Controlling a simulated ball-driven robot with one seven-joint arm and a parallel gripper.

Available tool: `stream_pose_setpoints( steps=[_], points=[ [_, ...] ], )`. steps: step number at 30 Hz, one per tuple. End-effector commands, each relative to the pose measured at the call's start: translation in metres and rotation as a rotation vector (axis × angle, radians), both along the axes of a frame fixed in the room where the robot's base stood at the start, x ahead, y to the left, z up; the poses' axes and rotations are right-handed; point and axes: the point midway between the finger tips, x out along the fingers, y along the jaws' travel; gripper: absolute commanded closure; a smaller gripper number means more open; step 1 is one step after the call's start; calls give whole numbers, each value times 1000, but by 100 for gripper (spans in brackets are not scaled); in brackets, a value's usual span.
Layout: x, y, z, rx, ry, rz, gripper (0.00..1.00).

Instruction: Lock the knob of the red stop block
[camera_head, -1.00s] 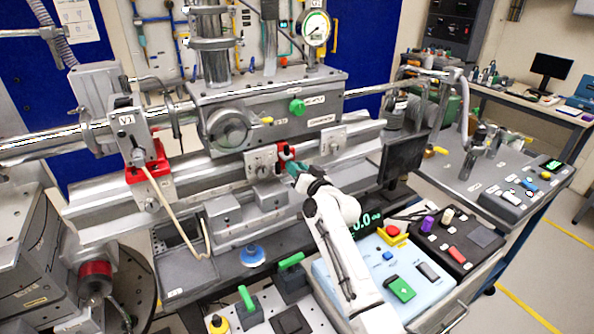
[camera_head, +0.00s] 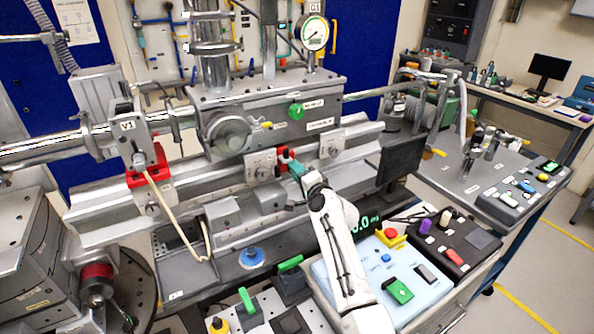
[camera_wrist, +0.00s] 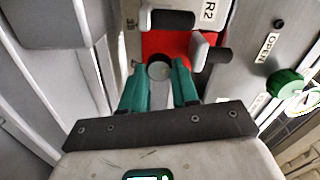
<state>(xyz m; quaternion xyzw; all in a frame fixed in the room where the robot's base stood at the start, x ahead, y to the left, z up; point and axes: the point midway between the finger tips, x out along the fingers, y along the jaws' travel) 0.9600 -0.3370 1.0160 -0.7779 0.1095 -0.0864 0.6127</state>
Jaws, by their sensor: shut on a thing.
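The red stop block (camera_head: 283,157) sits on the grey rail at the front of the machine, by the R2 plate. In the wrist view the red block (camera_wrist: 165,46) lies straight ahead of my gripper (camera_wrist: 159,80). A round grey knob (camera_wrist: 159,69) on the block sits between my teal fingertips, and they are shut on it. In the head view my gripper (camera_head: 296,168) reaches the front of the block, and its fingers hide the knob there.
A black-ended handle (camera_wrist: 172,20) and an arm with a black end (camera_wrist: 218,54) stand close around the block. A green knob (camera_wrist: 285,82) labelled OPEN is to the right. A dark monitor (camera_head: 402,158) stands right of my arm.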

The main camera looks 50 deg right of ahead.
Motion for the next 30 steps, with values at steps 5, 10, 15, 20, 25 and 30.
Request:
stream_pose_setpoints(
  steps=[5, 10, 15, 20, 25, 30],
  points=[
    [0, 0, -1, 113, -30, 0, 100],
    [-1, 0, -1, 186, -51, 0, 100],
    [0, 0, -2, 226, -63, 0, 100],
    [0, 0, -2, 243, -68, 0, 100],
    [0, 0, -3, 246, -69, 0, 100],
    [-1, 0, -3, 245, -67, -1, 100]
  ],
)
